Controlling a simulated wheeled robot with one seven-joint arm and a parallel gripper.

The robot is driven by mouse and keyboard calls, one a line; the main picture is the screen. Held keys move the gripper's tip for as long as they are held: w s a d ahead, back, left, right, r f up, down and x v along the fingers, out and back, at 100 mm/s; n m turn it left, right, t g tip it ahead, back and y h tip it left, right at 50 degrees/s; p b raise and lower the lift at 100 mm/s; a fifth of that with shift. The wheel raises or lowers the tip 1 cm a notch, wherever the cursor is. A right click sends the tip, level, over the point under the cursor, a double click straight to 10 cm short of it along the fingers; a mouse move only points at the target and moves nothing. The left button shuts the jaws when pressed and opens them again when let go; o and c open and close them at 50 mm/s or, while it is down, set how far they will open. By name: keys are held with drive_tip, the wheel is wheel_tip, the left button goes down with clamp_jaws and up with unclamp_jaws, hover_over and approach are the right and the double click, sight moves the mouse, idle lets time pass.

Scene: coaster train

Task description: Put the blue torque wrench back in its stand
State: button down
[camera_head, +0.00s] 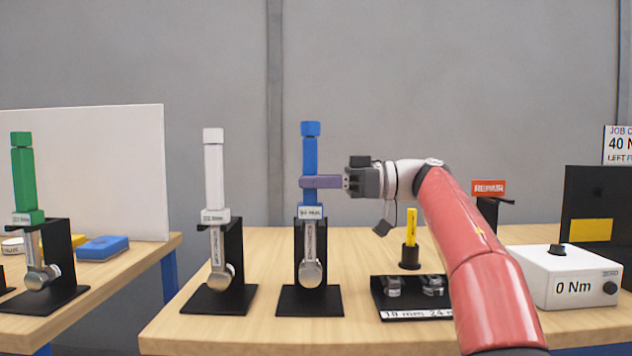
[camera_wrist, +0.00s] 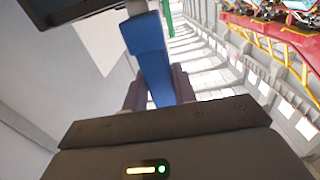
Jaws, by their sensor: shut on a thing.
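The blue torque wrench (camera_head: 310,152) stands upright in the black stand (camera_head: 311,298) at the middle of the table, with its blue handle up and its round silver head low against the stand. Its label band sits at the top of the stand; I cannot tell whether it is fully seated. My gripper (camera_head: 322,182) reaches in from the right and is shut on the blue handle, below its top cap. In the wrist view the blue handle (camera_wrist: 152,58) runs between my purple fingers (camera_wrist: 158,90).
A white wrench (camera_head: 214,175) in its own stand is close on the left, and a green wrench (camera_head: 24,178) stands farther left on another table. On the right are a socket tray (camera_head: 385,310), a yellow marker (camera_head: 411,226), a REPAIR sign (camera_head: 488,188) and a white torque tester (camera_head: 565,275).

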drive_tip(key=shift+f+b, duration=0.35)
drive_tip(key=shift+f, duration=0.15)
idle(0.4)
